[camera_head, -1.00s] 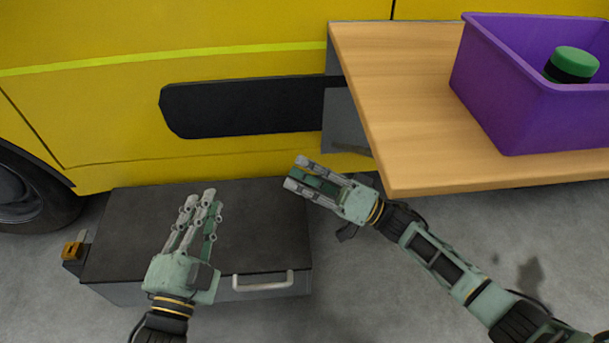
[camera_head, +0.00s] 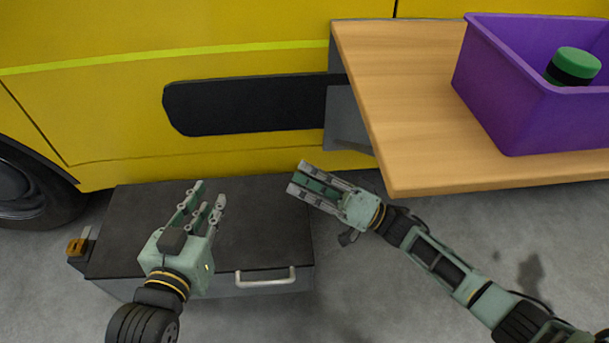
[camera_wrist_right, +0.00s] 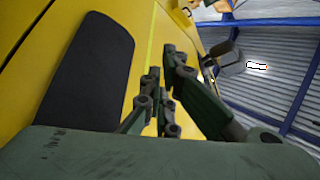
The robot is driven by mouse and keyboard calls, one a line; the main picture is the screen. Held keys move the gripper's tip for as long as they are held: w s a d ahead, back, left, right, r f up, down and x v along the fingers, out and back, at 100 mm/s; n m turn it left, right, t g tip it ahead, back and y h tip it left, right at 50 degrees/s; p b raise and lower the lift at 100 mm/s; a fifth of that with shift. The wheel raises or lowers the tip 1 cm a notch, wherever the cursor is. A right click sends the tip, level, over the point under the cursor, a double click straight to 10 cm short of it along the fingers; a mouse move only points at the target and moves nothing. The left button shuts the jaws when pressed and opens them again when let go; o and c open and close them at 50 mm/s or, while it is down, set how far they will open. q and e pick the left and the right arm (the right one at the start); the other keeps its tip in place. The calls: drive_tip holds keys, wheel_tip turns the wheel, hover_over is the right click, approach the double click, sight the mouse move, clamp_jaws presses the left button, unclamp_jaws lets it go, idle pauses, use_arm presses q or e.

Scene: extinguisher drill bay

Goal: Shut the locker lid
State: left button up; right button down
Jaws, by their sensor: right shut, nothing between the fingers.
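The locker (camera_head: 215,290) is a low grey box on the floor beside the yellow vehicle, with a pale bar handle (camera_head: 266,277) on its front. Its dark lid (camera_head: 255,235) lies flat over the box in the head view, with no clear gap at the front edge. My left gripper (camera_head: 208,193) is over the left half of the lid, fingers apart and empty. It hides part of the lid; contact cannot be told. My right gripper (camera_head: 298,177) is at the lid's right edge, shut and empty. Its fingers also show in the right wrist view (camera_wrist_right: 165,85).
A wooden shelf (camera_head: 400,100) juts out at the right above the floor, carrying a purple crate (camera_head: 500,100) with a green-topped item (camera_head: 575,65). The yellow vehicle side (camera_head: 110,110) stands behind the locker. An orange latch-like part (camera_head: 78,246) is at the locker's left. Grey floor is clear in front.

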drive_tip(key=shift+d, duration=0.15)
drive_tip(key=v, duration=1.1)
drive_tip(key=shift+d+f, duration=0.25)
drive_tip(key=shift+d, duration=0.1)
